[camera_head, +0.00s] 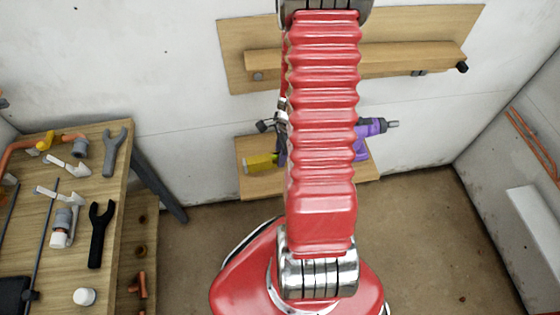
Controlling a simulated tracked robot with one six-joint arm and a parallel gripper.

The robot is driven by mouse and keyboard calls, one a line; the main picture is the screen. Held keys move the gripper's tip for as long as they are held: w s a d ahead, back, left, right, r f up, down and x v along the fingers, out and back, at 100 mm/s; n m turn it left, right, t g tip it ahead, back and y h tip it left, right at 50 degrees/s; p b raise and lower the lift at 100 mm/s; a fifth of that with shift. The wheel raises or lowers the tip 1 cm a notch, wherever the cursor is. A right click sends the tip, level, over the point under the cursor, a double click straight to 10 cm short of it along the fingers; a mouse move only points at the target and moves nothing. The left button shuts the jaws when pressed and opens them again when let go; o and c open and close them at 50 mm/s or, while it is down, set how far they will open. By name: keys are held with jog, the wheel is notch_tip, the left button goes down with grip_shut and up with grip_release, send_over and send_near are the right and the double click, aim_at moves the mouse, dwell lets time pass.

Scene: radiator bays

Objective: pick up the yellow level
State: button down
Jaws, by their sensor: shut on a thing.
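The yellow level (260,163) shows as a short yellow block left of my red arm, in front of or over the low wooden shelf. Its right part is hidden behind my arm. My gripper (281,152) is mostly hidden behind the arm; a dark part of it shows at the level's right end. It is shut on the level. I cannot tell whether the level is clear of the shelf.
A purple drill (372,127) is partly hidden right of my arm at the low shelf (262,188). A workbench (125,150) at left holds wrenches (100,232) and pipe fittings. An upper wooden shelf (400,60) is on the wall. Floor is open at right.

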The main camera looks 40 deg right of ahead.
jog(key=shift+r, duration=0.7)
